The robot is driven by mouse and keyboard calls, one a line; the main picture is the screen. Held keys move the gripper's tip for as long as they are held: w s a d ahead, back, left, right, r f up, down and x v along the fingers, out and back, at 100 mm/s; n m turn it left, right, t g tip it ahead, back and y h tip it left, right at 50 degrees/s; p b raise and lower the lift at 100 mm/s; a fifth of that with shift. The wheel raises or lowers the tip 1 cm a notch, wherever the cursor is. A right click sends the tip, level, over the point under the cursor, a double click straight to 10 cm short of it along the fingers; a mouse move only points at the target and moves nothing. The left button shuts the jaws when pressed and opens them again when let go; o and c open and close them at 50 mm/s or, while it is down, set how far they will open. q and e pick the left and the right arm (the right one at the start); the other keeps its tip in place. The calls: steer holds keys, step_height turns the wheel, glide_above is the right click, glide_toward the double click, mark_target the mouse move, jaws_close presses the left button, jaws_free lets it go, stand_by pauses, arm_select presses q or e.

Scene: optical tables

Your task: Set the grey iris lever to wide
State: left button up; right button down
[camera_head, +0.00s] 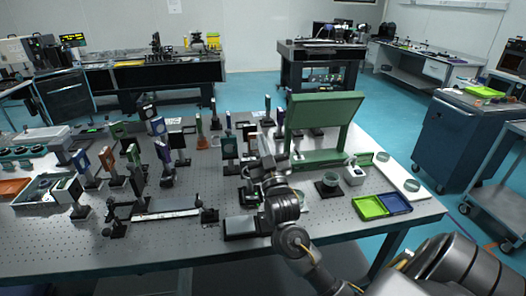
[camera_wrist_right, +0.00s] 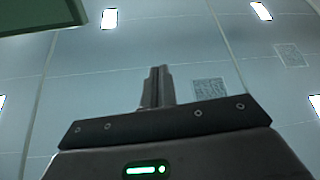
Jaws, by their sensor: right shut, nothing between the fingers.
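My right gripper (camera_head: 264,146) is over the middle of the optical table (camera_head: 185,240), left of the green panel, and points up and away from me. In the right wrist view its fingers (camera_wrist_right: 157,86) are shut together with nothing between them. I cannot make out the grey iris or its lever among the small upright mounts; my right arm hides part of the table behind it. My left gripper is not in view.
A tall green panel (camera_head: 322,112) stands close to the right of my gripper. A green tray (camera_head: 370,207) and a blue tray (camera_head: 395,203) lie at the right.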

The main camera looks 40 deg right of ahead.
steer(key=s+a+r+b, duration=0.1)
steer(key=s+a+r, duration=0.3)
steer(key=s, duration=0.3)
steer(key=shift+s+a+r, duration=0.25)
steer(key=shift+s+a, duration=0.05)
steer(key=shift+a, duration=0.45)
